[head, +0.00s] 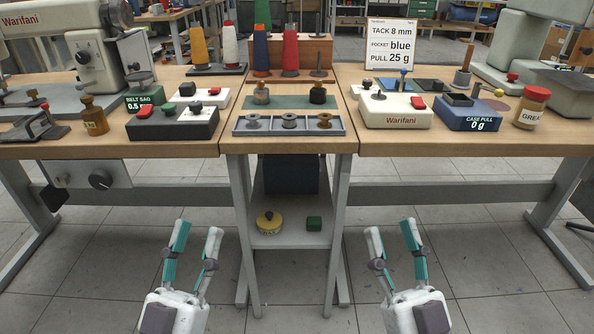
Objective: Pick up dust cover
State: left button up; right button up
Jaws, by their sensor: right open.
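I cannot tell for sure which thing is the dust cover; nothing in view is labelled so. On the lower shelf (288,239) between the tables lie a round yellow piece with a dark knob (268,222) and a small green block (314,223). A dark box-like thing (290,174) is above them, under the middle tabletop. My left gripper (197,230) is open and empty, in front of the tables and below their tops. My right gripper (390,230) is also open and empty, at a similar height to the right of the shelf.
Wooden tabletops carry a grey tray of bobbins (289,123), a white Warifani box (396,112), a blue case-pull box (468,113), a grease jar (531,108), thread cones (290,50) and a sign (390,42). Table legs flank the shelf. The floor in front is clear.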

aim_at(283, 173)
jog(key=i+j+z, duration=0.2)
jog(key=z, duration=0.25)
jog(key=i+j+z, duration=0.15)
jog(key=j+z, duration=0.15)
jog(key=z, duration=0.2)
